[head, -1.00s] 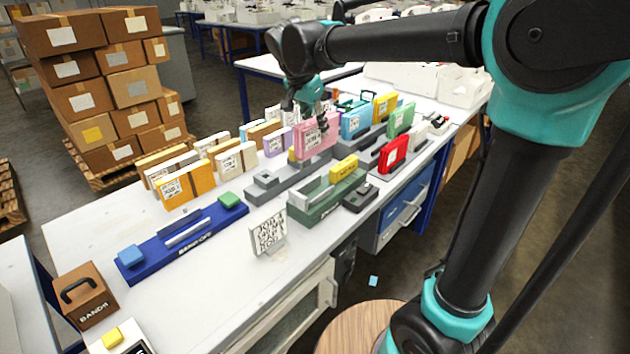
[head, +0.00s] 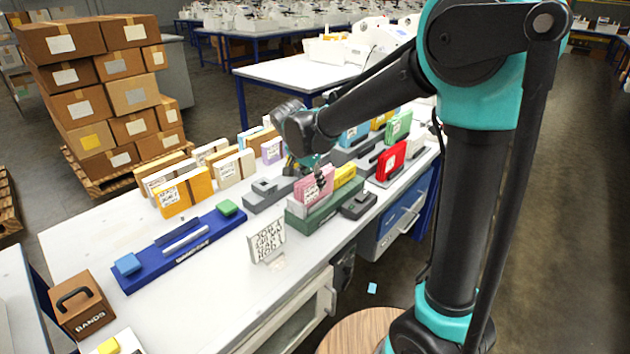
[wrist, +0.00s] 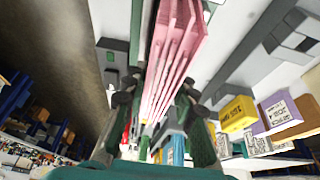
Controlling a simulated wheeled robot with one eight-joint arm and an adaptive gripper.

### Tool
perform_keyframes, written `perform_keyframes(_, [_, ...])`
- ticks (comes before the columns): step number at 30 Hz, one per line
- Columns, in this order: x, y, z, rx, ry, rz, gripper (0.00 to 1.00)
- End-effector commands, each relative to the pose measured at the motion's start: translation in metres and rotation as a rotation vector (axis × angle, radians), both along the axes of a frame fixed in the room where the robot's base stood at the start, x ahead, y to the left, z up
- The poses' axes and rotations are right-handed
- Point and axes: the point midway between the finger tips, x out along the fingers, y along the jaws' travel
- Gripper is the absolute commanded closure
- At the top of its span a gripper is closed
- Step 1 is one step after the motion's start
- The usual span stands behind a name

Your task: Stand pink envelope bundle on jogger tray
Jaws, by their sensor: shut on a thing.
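The pink envelope bundle (head: 314,187) is upright between the fingers of my gripper (head: 319,172). In the wrist view the bundle (wrist: 172,62) shows its several layered edges, with the gripper's dark fingers (wrist: 162,105) closed on both sides. The green tray (head: 322,214), which I take for the jogger tray, lies under the bundle on the bench. The bundle is over the tray's left and middle part. I cannot tell whether its lower edge touches the tray floor. The yellow block (head: 345,175) sits at the tray's far right end.
A small lettered sign (head: 267,241) stands left in front of the tray. A dark grey box (head: 358,204) adjoins the tray's right side. A red bundle (head: 390,161) stands behind it at right.

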Motion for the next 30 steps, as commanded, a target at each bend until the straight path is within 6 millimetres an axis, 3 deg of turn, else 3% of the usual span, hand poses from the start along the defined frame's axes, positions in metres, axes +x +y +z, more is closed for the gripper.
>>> perform_keyframes(10, [0.000,0.000,-0.003,0.000,0.000,0.000,1.00])
perform_keyframes(11, [0.000,0.000,-0.003,0.000,0.000,0.000,0.71])
perform_keyframes(15, [0.000,0.000,-0.003,0.000,0.000,0.000,0.53])
perform_keyframes(25, [0.000,0.000,-0.001,0.000,0.000,0.000,0.52])
perform_keyframes(30, [-0.005,0.004,0.015,0.000,0.000,0.001,0.52])
